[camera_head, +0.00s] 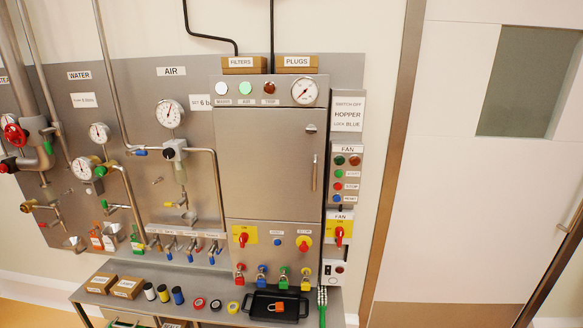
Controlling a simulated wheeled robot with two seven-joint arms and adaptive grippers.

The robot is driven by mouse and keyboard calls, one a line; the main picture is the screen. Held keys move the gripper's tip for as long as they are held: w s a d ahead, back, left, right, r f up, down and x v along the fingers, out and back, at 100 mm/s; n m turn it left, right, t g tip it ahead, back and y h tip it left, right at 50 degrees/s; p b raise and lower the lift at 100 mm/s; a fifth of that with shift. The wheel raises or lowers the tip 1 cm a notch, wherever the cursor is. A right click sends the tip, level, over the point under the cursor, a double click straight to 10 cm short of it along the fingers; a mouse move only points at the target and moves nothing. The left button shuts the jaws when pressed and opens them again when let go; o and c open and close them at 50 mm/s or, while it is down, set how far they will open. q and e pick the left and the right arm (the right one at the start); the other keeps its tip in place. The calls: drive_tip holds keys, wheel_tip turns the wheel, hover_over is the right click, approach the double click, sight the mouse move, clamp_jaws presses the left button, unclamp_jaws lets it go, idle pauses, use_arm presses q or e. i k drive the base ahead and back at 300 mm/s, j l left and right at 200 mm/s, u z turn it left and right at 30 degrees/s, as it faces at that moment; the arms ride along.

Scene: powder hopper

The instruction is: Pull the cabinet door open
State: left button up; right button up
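The cabinet door (262,165) is a flat grey metal panel on the wall-mounted steel cabinet (272,206) in the middle of the head view. It looks shut. A slim upright handle (314,172) sits near its right edge, with a small round lock or latch (311,128) above it. Neither of my grippers shows in this view, so nothing is touching the door or handle.
Below the cabinet, a shelf (180,283) holds small boxes, tape rolls, padlocks and a black tray (255,304). A fan control panel (347,175) is close right of the handle. Pipes and gauges fill the left wall. A white room door (470,190) stands right.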

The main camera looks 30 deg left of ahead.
sight(270, 169)
drive_tip(key=u, duration=1.25)
